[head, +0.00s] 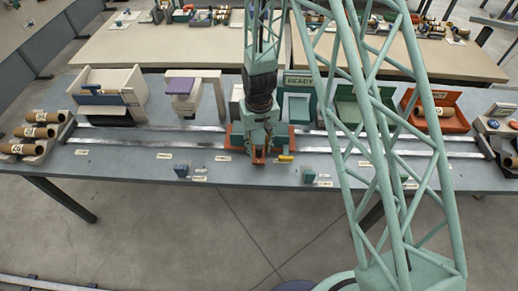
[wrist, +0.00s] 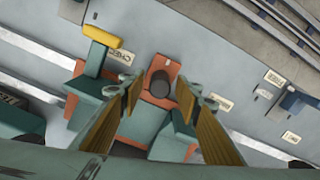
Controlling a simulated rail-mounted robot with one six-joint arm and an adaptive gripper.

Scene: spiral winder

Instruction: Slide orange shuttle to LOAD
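The orange shuttle (head: 291,137) sits on the metal rails near the middle of the bench, mostly hidden by my arm in the head view. In the wrist view it is an orange plate (wrist: 170,70) with teal blocks and a dark round knob (wrist: 160,83). My gripper (wrist: 160,92) is open, with one finger on each side of the knob and visible gaps. In the head view my gripper (head: 258,152) is down over the shuttle. A yellow piece (wrist: 102,37) sits on a teal arm beside the plate. I cannot read a LOAD label.
The rails (head: 150,136) run left and right along the bench. Behind them stand a cream bin (head: 110,88), a purple-topped stand (head: 182,86), a READY sign (head: 298,78) and an orange tray (head: 437,110). Cardboard tubes (head: 35,132) lie at the left end.

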